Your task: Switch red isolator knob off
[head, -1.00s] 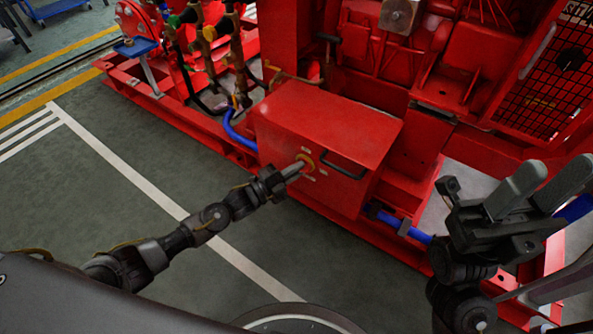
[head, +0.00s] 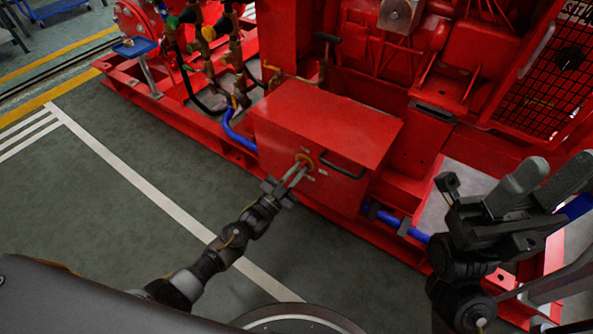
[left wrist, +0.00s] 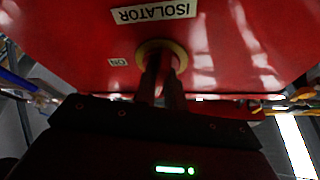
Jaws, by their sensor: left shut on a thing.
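The isolator knob (head: 303,160) is on the front face of the red box (head: 325,120), with a yellow ring around its base. My left gripper (head: 297,173) reaches it from the lower left and is shut on it, its fingers hiding most of the knob. In the left wrist view the fingers (left wrist: 161,80) meet the yellow ring (left wrist: 152,47) below an upside-down ISOLATOR label (left wrist: 153,12). An ON label (left wrist: 118,62) sits left of the ring. The knob's exact angle is hidden. My right gripper (head: 552,175) is open and empty at the right, away from the box.
A black handle (head: 342,165) is right of the knob on the box face. A blue hose (head: 235,130) runs left of the box, and a blue pipe (head: 395,222) lies low on its right. The green floor (head: 120,220) at the left is clear.

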